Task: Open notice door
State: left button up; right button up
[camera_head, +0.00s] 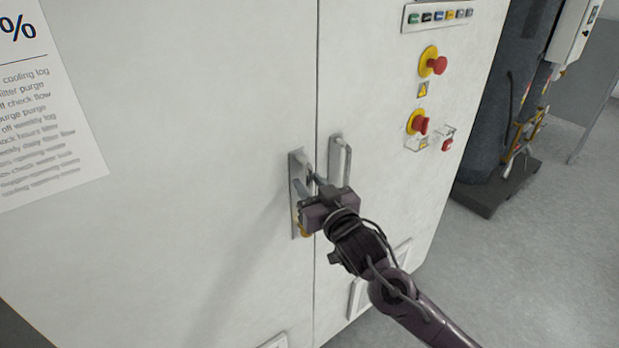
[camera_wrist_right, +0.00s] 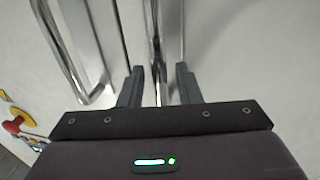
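The notice door (camera_head: 200,130) is the left cabinet door, with a printed paper notice (camera_head: 50,110) on it. It looks shut, level with the right door (camera_head: 380,120) along a narrow seam. Its metal handle (camera_head: 297,163) is near the seam. My right gripper (camera_head: 311,183) is at this handle and covers part of it. In the right wrist view my right gripper (camera_wrist_right: 158,85) is open, with a thin metal handle part (camera_wrist_right: 156,50) between its fingers and gaps on both sides. My left gripper is not in view.
A second handle (camera_head: 341,160) stands on the right door, close beside my right gripper; it also shows in the wrist view (camera_wrist_right: 68,50). Red emergency buttons (camera_head: 438,65) are on the right door.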

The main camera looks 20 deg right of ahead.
jog(key=shift+w, duration=0.3)
grip_shut()
dwell(0.3)
